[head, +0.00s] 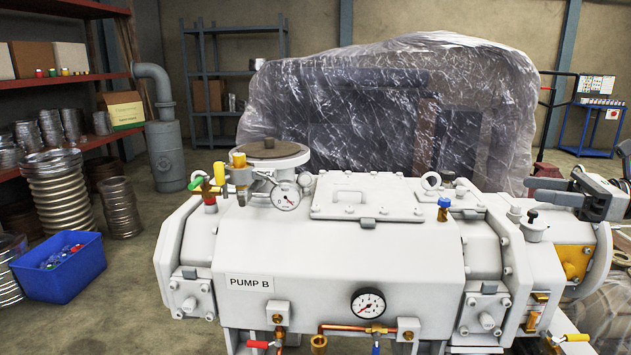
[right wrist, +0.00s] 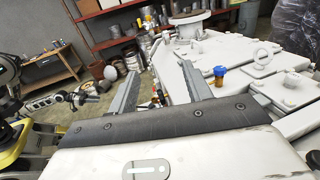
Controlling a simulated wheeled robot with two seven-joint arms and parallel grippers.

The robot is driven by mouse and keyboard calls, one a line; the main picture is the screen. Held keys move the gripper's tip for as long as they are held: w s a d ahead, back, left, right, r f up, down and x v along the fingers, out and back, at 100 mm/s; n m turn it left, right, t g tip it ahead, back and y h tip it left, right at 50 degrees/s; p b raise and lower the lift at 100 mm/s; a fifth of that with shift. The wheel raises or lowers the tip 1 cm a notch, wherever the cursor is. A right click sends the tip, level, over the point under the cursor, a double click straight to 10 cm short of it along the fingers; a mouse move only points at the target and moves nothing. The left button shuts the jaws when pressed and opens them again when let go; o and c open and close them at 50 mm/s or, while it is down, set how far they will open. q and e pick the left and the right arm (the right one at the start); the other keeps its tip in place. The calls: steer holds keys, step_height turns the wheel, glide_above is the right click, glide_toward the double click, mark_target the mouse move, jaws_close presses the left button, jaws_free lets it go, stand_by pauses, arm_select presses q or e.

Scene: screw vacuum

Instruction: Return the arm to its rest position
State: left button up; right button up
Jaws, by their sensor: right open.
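My right gripper (head: 562,192) is at the right of the head view, above the right end of the white pump labelled PUMP B (head: 340,255). It points left. In the right wrist view its two grey fingers (right wrist: 159,75) stand wide apart with nothing held between them. The pump body (right wrist: 270,115) is beside and beyond the fingers there. I cannot tell how much height there is between the gripper and the pump. My left gripper is not in the head view.
A blue-capped brass fitting (head: 444,209) and a lifting eye (head: 431,183) stand on the pump top, left of the gripper. Behind is a plastic-wrapped machine (head: 390,110). A blue bin (head: 58,267) and metal hoses (head: 60,190) are at left.

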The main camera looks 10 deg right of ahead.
steer(key=w+a+f+m+t+p, duration=0.2)
steer(key=w+a+f+m, duration=0.55)
steer(key=a, duration=0.45)
steer(key=s+a+f+m+t+h+p, duration=0.2)
steer(key=a+f+m+t, duration=0.2)
steer(key=a+f+m, duration=0.6)
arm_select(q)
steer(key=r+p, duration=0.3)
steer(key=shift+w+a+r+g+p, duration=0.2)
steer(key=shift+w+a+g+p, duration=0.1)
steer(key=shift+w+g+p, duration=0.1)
arm_select(e)
steer(key=s+a+f+m+g+h, duration=0.1)
steer(key=s+a+f+m+h, duration=0.2)
steer(key=s+m, duration=0.5)
steer(key=s+a+f+m+g+h, duration=0.2)
steer(key=s+a+f+m, duration=0.3)
steer(key=m, duration=0.5)
steer(key=s+a+f+m+g+h, duration=0.2)
steer(key=s+a+f+m+h, duration=0.1)
steer(key=s+a+m, duration=0.4)
steer(key=s+m+h, duration=0.1)
steer(key=s+m, duration=0.2)
steer(key=s, duration=0.1)
steer(key=shift+s+a+f+h, duration=0.15)
steer(key=shift+a+f+h, duration=0.15)
steer(key=shift+f+h, duration=0.1)
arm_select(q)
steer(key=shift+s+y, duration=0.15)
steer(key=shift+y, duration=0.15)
